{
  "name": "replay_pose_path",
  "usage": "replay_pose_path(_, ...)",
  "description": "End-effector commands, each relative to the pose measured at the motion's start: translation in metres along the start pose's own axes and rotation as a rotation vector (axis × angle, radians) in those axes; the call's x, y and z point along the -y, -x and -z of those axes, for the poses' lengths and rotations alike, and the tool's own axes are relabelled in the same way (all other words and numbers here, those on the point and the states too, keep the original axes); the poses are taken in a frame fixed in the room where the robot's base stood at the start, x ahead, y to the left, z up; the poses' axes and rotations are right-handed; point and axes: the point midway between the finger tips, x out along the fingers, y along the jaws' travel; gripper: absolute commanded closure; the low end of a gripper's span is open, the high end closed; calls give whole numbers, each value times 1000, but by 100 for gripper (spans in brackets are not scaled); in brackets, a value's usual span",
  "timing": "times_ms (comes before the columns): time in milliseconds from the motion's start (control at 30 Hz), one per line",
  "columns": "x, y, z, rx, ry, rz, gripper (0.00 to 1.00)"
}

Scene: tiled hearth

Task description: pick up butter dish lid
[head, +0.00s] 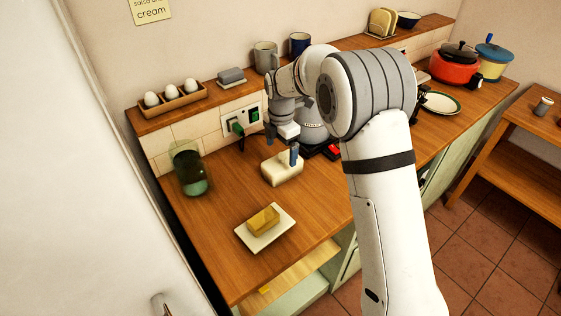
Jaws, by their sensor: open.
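The butter dish lid (279,170) is a cream, box-shaped cover on the wooden counter, apart from its dish. A dark blue upright piece shows at its top right; I cannot tell whether it is the lid's knob. The white butter dish (251,240) lies nearer the front with a yellow block of butter (263,219) on it, uncovered. My gripper (288,136) is behind and above the lid in this view, open. Its fingertips are small and partly unclear, and I see nothing held in it.
A dark green glass jar (190,172) stands left of the lid. A grey kettle (313,130) and a red item (333,150) are close behind my gripper. Eggs in a wooden holder (173,106) and mugs (265,56) line the ledge. The counter's front left is clear.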

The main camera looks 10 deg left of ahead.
Motion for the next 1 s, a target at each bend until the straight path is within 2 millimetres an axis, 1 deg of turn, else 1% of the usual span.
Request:
replay_pose_path(100, 0, -14, 0, -2, 8, 4, 7)
replay_pose_path(267, 0, -31, -1, -1, 6, 4, 7)
replay_pose_path(467, 1, -61, -4, -2, 6, 5, 7)
replay_pose_path(533, 0, -68, -4, -1, 5, 2, 7)
replay_pose_path(633, 0, -74, -4, -1, 5, 1, 7)
replay_pose_path(833, 0, -75, -4, 0, 5, 0, 7)
replay_pose_path(1000, 0, -75, -3, 0, 5, 1, 20)
